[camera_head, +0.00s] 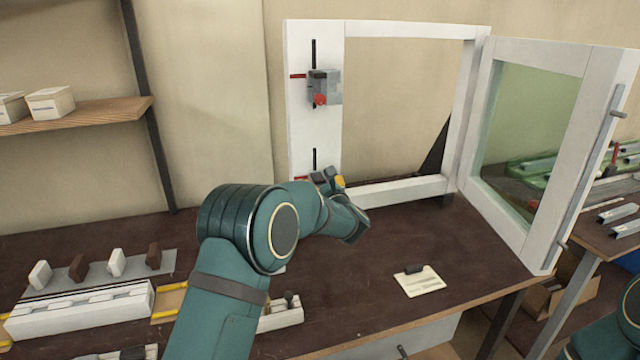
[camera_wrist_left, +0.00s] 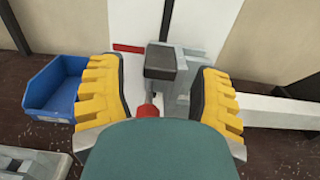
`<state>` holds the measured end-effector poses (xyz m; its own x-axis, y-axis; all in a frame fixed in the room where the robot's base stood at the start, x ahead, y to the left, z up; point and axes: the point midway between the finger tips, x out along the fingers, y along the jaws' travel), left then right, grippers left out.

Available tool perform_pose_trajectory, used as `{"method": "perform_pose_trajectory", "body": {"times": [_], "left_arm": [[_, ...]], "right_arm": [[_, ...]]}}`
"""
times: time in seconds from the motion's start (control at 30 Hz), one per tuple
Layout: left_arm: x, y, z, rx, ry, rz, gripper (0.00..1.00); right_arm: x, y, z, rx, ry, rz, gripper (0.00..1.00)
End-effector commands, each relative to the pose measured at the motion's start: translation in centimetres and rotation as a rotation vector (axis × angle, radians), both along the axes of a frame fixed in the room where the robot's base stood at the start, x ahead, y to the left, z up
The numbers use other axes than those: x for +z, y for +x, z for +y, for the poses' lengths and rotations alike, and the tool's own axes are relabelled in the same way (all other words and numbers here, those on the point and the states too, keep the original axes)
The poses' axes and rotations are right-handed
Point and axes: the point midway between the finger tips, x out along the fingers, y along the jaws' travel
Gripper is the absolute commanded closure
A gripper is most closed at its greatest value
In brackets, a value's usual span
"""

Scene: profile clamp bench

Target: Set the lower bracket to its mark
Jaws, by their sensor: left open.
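The lower bracket (camera_wrist_left: 184,72) is a grey block with a dark square cap and a red knob (camera_wrist_left: 148,109), on the white post (camera_wrist_left: 203,22) below a dark slot. Its red mark (camera_wrist_left: 128,48) is a short bar to its left, near the level of the cap. In the head view the mark (camera_head: 300,178) shows, but my gripper hides most of this bracket. My left gripper (camera_wrist_left: 160,95) is open, one yellow finger on each side of the bracket; contact cannot be told. My right gripper is out of view.
The upper bracket (camera_head: 331,86) sits higher on the post beside its own red mark (camera_head: 298,76). An open glazed door (camera_head: 508,235) stands at the right. A blue bin (camera_wrist_left: 50,92) is left of the gripper. A card (camera_head: 419,283) lies on the dark bench.

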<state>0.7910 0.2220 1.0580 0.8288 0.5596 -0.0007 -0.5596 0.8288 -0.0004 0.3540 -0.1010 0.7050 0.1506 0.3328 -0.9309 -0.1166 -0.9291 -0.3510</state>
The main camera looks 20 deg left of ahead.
Motion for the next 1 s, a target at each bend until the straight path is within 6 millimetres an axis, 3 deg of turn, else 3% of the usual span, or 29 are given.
{"method": "perform_pose_trajectory", "body": {"times": [0.2,0.5,0.57,0.7,0.87,1.0], "left_arm": [[0.0,1.2,0.8,0.000,0.001,-0.001,0.36],[0.0,1.3,0.9,0.000,0.001,0.001,0.36],[0.0,1.3,0.9,0.000,0.001,0.001,0.52],[0.0,1.2,1.0,0.002,0.001,0.000,1.00],[0.3,1.2,1.1,0.004,0.002,-0.001,1.00],[2.1,1.2,1.2,0.005,0.003,-0.004,1.00]], "right_arm": [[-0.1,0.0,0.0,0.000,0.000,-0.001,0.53],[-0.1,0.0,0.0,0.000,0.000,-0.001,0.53],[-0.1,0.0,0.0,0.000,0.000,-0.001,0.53],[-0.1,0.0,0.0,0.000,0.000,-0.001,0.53],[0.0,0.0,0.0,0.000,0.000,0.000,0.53],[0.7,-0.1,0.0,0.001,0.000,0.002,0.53]]}}
